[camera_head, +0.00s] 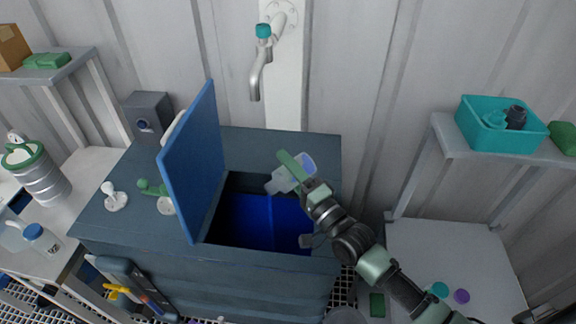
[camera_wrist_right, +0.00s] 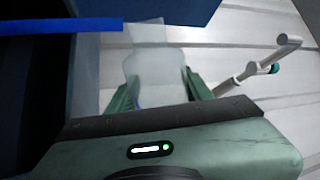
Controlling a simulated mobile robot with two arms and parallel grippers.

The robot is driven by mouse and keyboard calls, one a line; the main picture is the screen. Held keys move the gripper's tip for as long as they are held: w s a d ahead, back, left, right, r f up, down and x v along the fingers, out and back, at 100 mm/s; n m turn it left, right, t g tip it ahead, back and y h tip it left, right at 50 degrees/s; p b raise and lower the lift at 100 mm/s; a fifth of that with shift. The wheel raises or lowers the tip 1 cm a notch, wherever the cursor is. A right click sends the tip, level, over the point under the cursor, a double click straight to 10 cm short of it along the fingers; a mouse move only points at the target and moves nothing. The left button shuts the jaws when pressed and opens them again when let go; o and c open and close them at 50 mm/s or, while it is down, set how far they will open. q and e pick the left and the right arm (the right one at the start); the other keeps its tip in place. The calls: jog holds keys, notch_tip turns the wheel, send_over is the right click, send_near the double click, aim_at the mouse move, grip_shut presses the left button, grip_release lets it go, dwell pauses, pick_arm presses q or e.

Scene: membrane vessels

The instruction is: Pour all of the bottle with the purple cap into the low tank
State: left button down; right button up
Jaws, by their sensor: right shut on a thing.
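The low tank (camera_head: 205,270) is a dark blue-grey box, its blue lid (camera_head: 193,165) standing open on the left and a bright blue inside showing. My right gripper (camera_head: 293,168) is shut on a translucent bottle (camera_head: 273,185) above the opening's back right part. The bottle is uncapped and tilted, its neck pointing down and left; some bluish colour shows at its base end. In the right wrist view the bottle (camera_wrist_right: 155,75) sits between the green fingers. I cannot make out a stream or the liquid level. A purple cap (camera_head: 461,296) lies on the right-hand table. My left gripper is not in view.
A tap (camera_head: 258,75) hangs on the wall behind the tank. A teal cap (camera_head: 439,289) lies beside the purple one. A teal bin (camera_head: 480,138) stands on the right shelf. Left, a steel vessel (camera_head: 42,180) and a blue-capped bottle (camera_head: 42,240) stand on a bench.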

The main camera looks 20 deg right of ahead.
jog(key=shift+a+r+n, duration=0.1)
jog(key=shift+r+n, duration=0.15)
jog(key=shift+n, duration=0.15)
jog(key=shift+r, duration=0.1)
jog(key=shift+s+a+r+n+g+y+p, duration=0.15)
jog(key=shift+r+n+y+p, duration=0.15)
jog(key=shift+n, duration=0.3)
jog(key=shift+a+r+n+g+y+p, duration=0.2)
jog(key=shift+n+p, duration=0.2)
jog(key=shift+n, duration=0.2)
jog(key=shift+f, duration=0.15)
dwell(0.9)
